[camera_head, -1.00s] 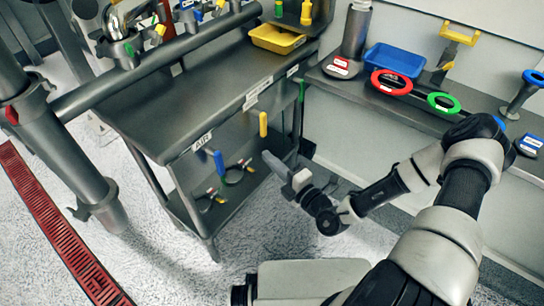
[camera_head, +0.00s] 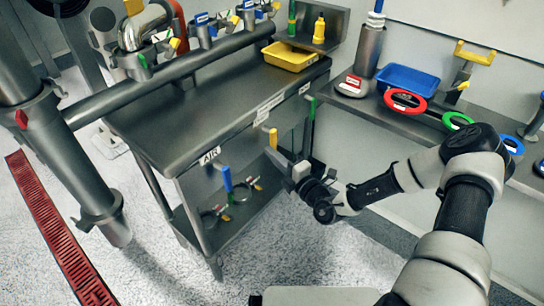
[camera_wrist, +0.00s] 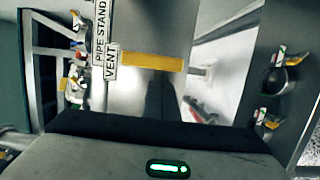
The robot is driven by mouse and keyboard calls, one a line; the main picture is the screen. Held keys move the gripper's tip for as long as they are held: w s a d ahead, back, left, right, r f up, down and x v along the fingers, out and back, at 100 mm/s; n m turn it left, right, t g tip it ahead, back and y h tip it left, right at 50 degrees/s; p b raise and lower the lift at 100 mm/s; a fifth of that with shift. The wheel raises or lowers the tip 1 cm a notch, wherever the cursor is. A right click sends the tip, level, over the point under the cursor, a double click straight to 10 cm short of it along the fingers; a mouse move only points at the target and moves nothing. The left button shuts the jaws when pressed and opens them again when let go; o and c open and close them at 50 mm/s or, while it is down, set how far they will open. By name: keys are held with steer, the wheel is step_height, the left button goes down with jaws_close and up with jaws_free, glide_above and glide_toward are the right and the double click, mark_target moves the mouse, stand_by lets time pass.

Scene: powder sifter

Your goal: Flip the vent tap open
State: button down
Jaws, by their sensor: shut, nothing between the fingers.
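The vent tap's yellow handle (camera_head: 273,138) hangs straight down from the front edge of the steel bench. In the wrist view the same yellow handle (camera_wrist: 152,62) lies across the picture beside a tag reading VENT (camera_wrist: 111,61). My gripper (camera_head: 270,153) is shut and empty, with its tip at or just below the handle's lower end in the head view. In the wrist view the dark fingers (camera_wrist: 160,84) point at the handle's middle. I cannot tell whether they touch it.
A blue handle (camera_head: 226,178) hangs near the AIR label (camera_head: 209,155) to the left. A green handle (camera_head: 311,106) hangs to the right. The lower shelf (camera_head: 236,208) holds ring-shaped clamps. A side counter (camera_head: 420,130) stands at the right; the floor (camera_head: 310,250) in front is clear.

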steer(key=shift+w+d+f+n, duration=0.15)
steer(key=shift+w+n, duration=0.05)
steer(key=shift+n, duration=0.3)
steer(key=w+d+r+n+y, duration=0.1)
steer(key=w+d+n+y, duration=0.1)
steer(key=n, duration=0.8)
steer(key=w+d+r+n+g+y+b, duration=0.1)
steer(key=w+d+n+y, duration=0.2)
steer(key=n, duration=0.7)
steer(key=shift+w+r+g+y, duration=0.25)
steer(key=shift+w+g+y, duration=0.05)
steer(key=shift+w, duration=0.4)
steer(key=shift+n, duration=0.3)
steer(key=s+d+f+b, duration=0.1)
steer(key=s+d+f, duration=0.5)
steer(key=d, duration=0.1)
steer(key=shift+d+f, duration=0.25)
steer(key=shift+d, duration=0.1)
